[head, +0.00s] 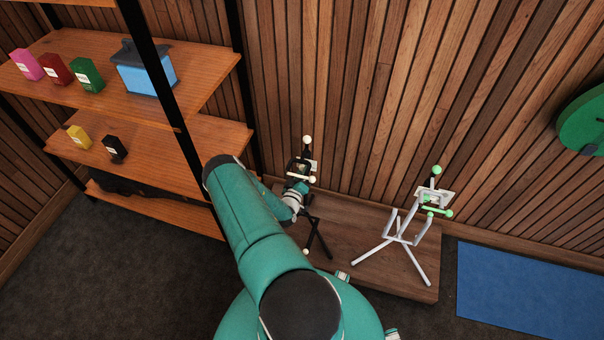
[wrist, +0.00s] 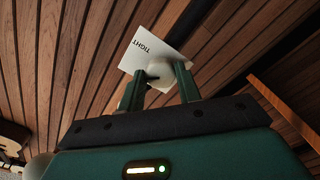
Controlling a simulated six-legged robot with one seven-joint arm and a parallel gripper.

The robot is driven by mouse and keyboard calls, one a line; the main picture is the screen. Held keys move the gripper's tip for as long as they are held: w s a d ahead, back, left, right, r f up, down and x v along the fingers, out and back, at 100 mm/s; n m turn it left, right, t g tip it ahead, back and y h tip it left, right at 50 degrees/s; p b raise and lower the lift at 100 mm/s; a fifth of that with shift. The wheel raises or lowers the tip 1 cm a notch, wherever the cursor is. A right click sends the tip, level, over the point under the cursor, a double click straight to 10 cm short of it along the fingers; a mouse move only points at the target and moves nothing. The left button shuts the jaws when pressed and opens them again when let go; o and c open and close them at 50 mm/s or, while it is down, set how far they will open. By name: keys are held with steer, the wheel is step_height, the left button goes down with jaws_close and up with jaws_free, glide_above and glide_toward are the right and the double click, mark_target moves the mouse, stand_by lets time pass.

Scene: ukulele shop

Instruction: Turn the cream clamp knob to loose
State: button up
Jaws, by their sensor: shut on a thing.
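The cream clamp knob (wrist: 158,69) sits between the two fingers of my gripper (wrist: 160,82), which is shut on it. Behind the knob, a white plate (wrist: 142,46) reads "TIGHT". The knob belongs to the black stand (head: 318,238) with cream tips, which stands on a low wooden platform. In the head view my gripper (head: 298,181) is at the upper part of this stand, and my arm hides much of it. The knob itself cannot be made out clearly there.
A white stand (head: 398,240) with green knobs stands to the right on the wooden platform (head: 355,272). A shelf (head: 190,62) with small boxes and a blue container (head: 146,76) is at left. A blue mat (head: 520,290) lies at right. A slatted wall is behind.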

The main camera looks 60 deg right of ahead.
steer(key=n, duration=1)
steer(key=shift+r, duration=0.1)
steer(key=shift+n, duration=0.3)
steer(key=o, duration=1)
steer(key=shift+c, duration=0.2)
steer(key=s+a, duration=0.2)
steer(key=a, duration=1.1)
steer(key=shift+a, duration=0.3)
